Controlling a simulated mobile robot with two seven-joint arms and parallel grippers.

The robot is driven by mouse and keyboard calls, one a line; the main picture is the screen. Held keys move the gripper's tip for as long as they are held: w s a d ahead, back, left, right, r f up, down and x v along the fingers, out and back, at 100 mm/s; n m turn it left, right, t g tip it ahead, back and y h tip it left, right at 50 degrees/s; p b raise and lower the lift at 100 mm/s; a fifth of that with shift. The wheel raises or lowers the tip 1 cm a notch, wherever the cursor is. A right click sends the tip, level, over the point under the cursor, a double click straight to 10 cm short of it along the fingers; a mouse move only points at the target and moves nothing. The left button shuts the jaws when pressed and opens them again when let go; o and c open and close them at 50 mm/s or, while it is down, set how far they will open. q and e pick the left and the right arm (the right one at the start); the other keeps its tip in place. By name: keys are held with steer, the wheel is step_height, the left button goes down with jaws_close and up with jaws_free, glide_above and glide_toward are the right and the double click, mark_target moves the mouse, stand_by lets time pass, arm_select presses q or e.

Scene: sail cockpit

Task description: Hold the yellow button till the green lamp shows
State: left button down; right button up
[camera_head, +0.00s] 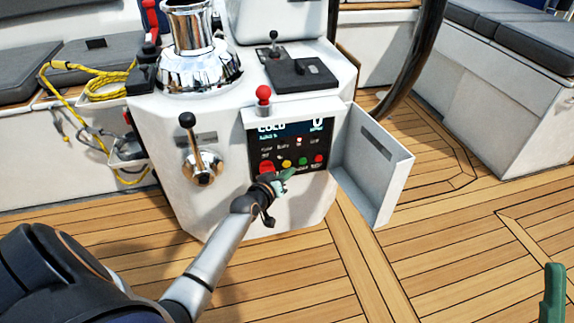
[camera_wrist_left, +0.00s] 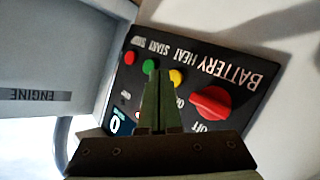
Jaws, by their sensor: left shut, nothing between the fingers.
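The yellow button (camera_head: 287,163) sits low on the dark engine panel (camera_head: 322,137), between the red battery knob (camera_head: 266,167) and the green button (camera_head: 303,161). My left gripper (camera_head: 289,173) is shut and empty, its green fingertips just below the yellow button in the head view. In the left wrist view, the fingertips (camera_wrist_left: 160,73) overlap the edge of the yellow button (camera_wrist_left: 178,77); I cannot tell whether they touch it. The display reads "COLD" and 0. The small lamps are too blurred to make out a lit green one. A green finger of my right gripper (camera_head: 555,292) shows at lower right.
An open white panel door (camera_head: 372,172) stands right of the panel. The stop button (camera_head: 318,158) is red. The wooden deck (camera_head: 440,240) is clear.

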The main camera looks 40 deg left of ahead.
arm_select(q)
steer(key=shift+w+a, duration=0.25)
steer(key=shift+a, duration=0.05)
steer(key=shift+w+a+b, duration=0.3)
steer(key=shift+a, duration=0.1)
stand_by(2.3)
steer(key=shift+d, duration=0.1)
stand_by(2.2)
steer(key=shift+s+d+p, duration=0.55)
steer(key=shift+d+p, duration=0.05)
steer(key=shift+p, duration=0.15)
steer(key=shift+d, duration=0.1)
steer(key=s+d+p, duration=0.1)
steer(key=d, duration=0.1)
steer(key=s+d+p, duration=0.1)
steer(key=s+p, duration=0.1)
steer(key=shift+s+d, duration=0.15)
steer(key=shift+d, duration=0.2)
